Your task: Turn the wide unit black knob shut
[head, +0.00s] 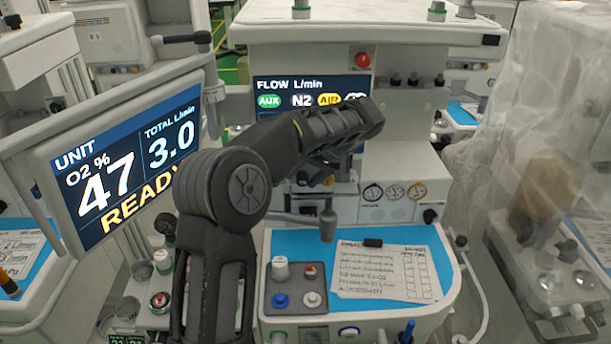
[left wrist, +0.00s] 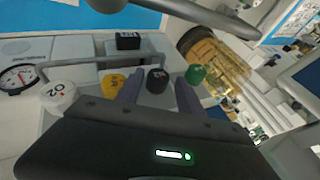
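The wide unit's black knob (left wrist: 157,80) shows in the left wrist view, in a row with a white O2 knob (left wrist: 57,95), a yellow knob (left wrist: 113,92) and a green knob (left wrist: 196,74). My left gripper (left wrist: 160,86) is open, with one finger on each side of the black knob. Gaps show between the fingers and the knob; I cannot tell how deep it sits between them. In the head view my left arm (head: 250,185) reaches across the unit's front and hides the black knob and the fingertips. My right gripper is not in view.
Below the arm is a blue worktop (head: 290,243) with a written sheet (head: 385,270) and a grey block of small knobs (head: 297,288). A tilted screen (head: 125,150) stands left of my arm. A plastic-draped cart (head: 540,170) stands at right.

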